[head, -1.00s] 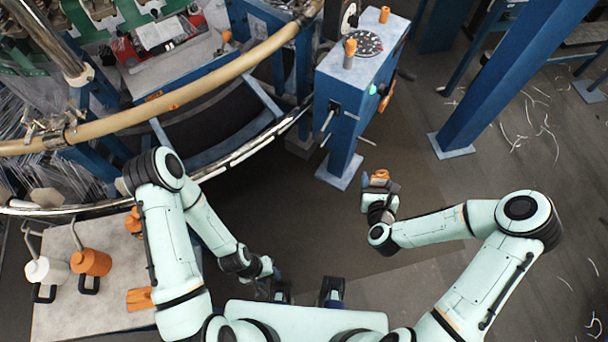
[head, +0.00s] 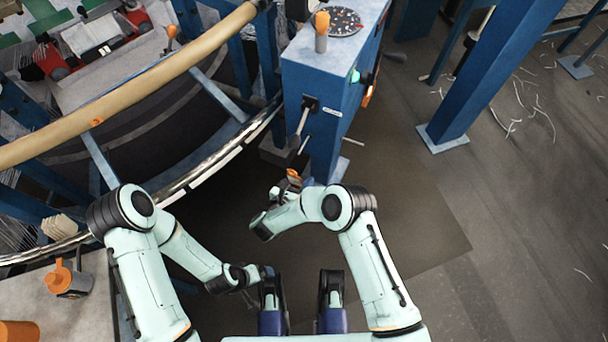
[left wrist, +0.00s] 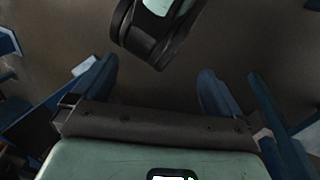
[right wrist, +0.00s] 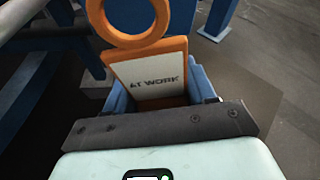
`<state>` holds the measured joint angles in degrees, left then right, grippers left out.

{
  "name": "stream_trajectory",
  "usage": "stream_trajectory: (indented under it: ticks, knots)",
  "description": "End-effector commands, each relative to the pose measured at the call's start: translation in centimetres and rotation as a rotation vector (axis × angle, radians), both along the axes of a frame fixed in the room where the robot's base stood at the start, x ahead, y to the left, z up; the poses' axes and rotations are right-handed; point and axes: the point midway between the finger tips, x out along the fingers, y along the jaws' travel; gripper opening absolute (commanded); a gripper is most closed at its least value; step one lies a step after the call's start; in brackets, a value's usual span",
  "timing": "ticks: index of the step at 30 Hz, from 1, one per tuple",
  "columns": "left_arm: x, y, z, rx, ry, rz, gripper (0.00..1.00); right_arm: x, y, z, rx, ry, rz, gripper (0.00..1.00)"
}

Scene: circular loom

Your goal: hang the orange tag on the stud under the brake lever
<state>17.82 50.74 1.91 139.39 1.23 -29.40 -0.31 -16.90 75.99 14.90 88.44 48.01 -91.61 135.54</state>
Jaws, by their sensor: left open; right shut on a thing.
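The orange tag (right wrist: 174,45) has a ring at its top and a white panel with the words "AT WORK". It is held between the blue fingers of my right gripper (right wrist: 158,82), ring outward. In the head view the tag (head: 293,174) is small, and my right gripper (head: 283,188) is in front of the blue post. The brake lever (head: 301,122) hangs from a black mount on the post's near face, farther off than the tag. My left gripper (left wrist: 158,80) is open and empty, low near my body.
The blue post (head: 312,85) carries a dial (head: 332,22) and an orange-topped knob (head: 321,30) on top. The loom's curved metal rail (head: 215,158) runs to the left of the post. Open floor lies right.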

Motion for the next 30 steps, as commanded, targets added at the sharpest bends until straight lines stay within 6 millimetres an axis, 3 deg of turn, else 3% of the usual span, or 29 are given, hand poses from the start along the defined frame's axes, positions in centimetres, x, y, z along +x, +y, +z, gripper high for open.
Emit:
stream_trajectory:
  ticks: [5, 21, 30]
  knots:
    - [0.4, 0.2, -0.5, 0.005, -0.009, 0.004, 1.0, 0.2, 0.6, -0.3, -0.005, -0.001, -0.014, 0.18]
    - [2.5, 1.3, -2.2, 0.032, -0.065, 0.028, 1.0, 4.2, -1.5, -0.3, -0.005, -0.001, -0.013, 0.18]
    - [2.5, 1.2, -1.8, 0.032, -0.066, 0.027, 1.0, 4.2, -1.4, 0.1, -0.005, 0.0, -0.011, 0.18]
